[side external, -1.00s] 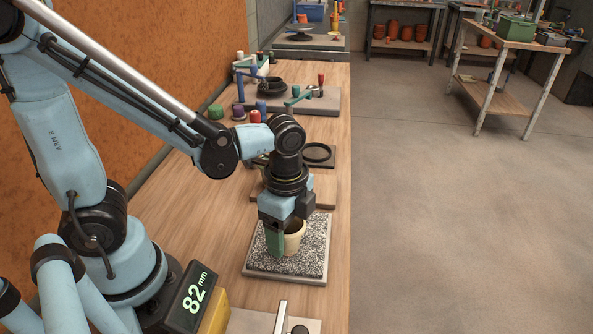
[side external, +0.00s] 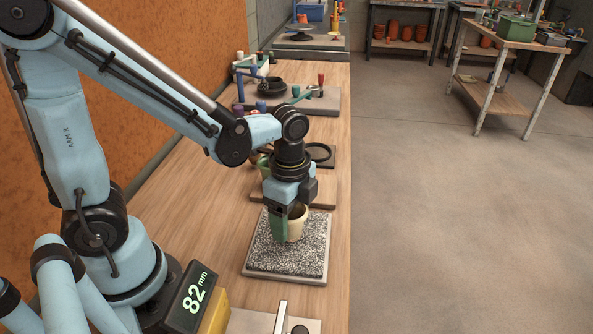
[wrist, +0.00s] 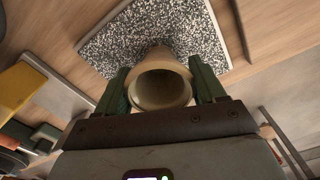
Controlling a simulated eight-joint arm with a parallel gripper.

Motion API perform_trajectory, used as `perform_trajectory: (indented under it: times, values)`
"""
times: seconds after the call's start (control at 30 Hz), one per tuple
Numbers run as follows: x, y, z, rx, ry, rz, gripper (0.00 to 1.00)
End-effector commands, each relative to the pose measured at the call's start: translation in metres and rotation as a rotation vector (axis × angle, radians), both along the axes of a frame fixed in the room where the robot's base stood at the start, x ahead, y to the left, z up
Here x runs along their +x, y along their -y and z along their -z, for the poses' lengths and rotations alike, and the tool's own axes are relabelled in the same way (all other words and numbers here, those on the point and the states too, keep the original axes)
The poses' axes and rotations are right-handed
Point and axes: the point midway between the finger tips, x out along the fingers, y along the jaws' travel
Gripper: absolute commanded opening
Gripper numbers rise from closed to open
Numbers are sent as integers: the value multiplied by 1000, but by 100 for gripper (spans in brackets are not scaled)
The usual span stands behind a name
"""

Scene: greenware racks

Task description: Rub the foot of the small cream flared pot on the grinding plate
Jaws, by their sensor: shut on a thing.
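The small cream flared pot (side external: 296,223) is upright over the far part of the speckled grinding plate (side external: 285,262). My gripper (side external: 287,224) is shut on the pot, with a green finger on its near left side. In the wrist view the pot (wrist: 161,86) shows its open mouth between the two green fingers (wrist: 160,88), and the speckled plate (wrist: 135,30) lies beyond it. The foot of the pot is hidden, so I cannot tell for sure whether it touches the plate.
A wooden board (side external: 325,190) lies just beyond the plate, with a dark ring (side external: 320,153) behind it. Fixtures with coloured knobs (side external: 321,80) stand farther back. A display reading 82 mm (side external: 195,292) stands at the front left. The bench right of the plate is a narrow strip.

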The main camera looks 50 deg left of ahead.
Motion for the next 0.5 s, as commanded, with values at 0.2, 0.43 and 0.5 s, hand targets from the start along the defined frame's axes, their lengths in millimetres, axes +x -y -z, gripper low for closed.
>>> perform_trajectory:
  times: [0.2, 0.43, 0.5]
  values:
    - [11, -11, 1, 0, 0, -3, 45]
    - [18, -18, 2, 0, 1, -1, 45]
    - [17, -17, 2, 0, 1, 0, 45]
